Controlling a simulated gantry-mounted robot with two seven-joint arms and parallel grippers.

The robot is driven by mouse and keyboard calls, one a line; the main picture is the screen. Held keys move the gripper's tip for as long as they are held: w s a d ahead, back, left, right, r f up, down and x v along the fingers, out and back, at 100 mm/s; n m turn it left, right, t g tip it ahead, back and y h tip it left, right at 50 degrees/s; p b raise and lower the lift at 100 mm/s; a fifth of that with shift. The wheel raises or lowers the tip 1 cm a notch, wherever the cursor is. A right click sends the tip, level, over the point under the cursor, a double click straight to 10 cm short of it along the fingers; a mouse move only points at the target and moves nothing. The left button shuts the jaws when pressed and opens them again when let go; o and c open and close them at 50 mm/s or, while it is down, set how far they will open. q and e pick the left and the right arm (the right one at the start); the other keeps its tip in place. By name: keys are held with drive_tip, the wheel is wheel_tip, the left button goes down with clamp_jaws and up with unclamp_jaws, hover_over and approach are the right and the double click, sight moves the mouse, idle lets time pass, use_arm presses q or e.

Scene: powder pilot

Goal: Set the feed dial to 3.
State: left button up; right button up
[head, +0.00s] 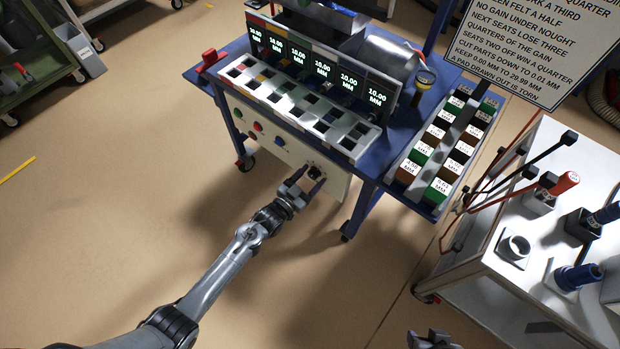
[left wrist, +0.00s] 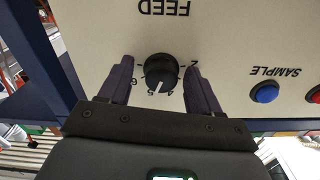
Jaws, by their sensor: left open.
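The feed dial (left wrist: 160,71) is a round black knob with a white pointer line on a cream panel, under the word FEED, which appears upside down in the left wrist view. Printed numbers ring it. Its pointer is towards the lower side of this picture, near the 4 and 5; the exact mark is hard to read. My left gripper (left wrist: 159,64) is open, one finger on each side of the dial, with visible gaps. In the head view the left gripper (head: 305,184) is at the panel's lower right. My right gripper (head: 432,341) barely shows at the bottom edge.
A blue SAMPLE button (left wrist: 265,93) and a red button sit beside the dial. The blue bench (head: 367,205) carries lit displays (head: 323,69) reading 10.00 MM and a rack of labelled blocks (head: 440,150). A white cart (head: 500,275) stands right.

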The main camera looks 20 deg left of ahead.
use_arm(q)
drive_tip(key=shift+a, duration=0.1)
drive_tip(key=shift+a, duration=0.1)
drive_tip(key=shift+c, duration=0.8)
drive_tip(key=c, duration=0.9)
drive_tip(key=shift+o, duration=0.2)
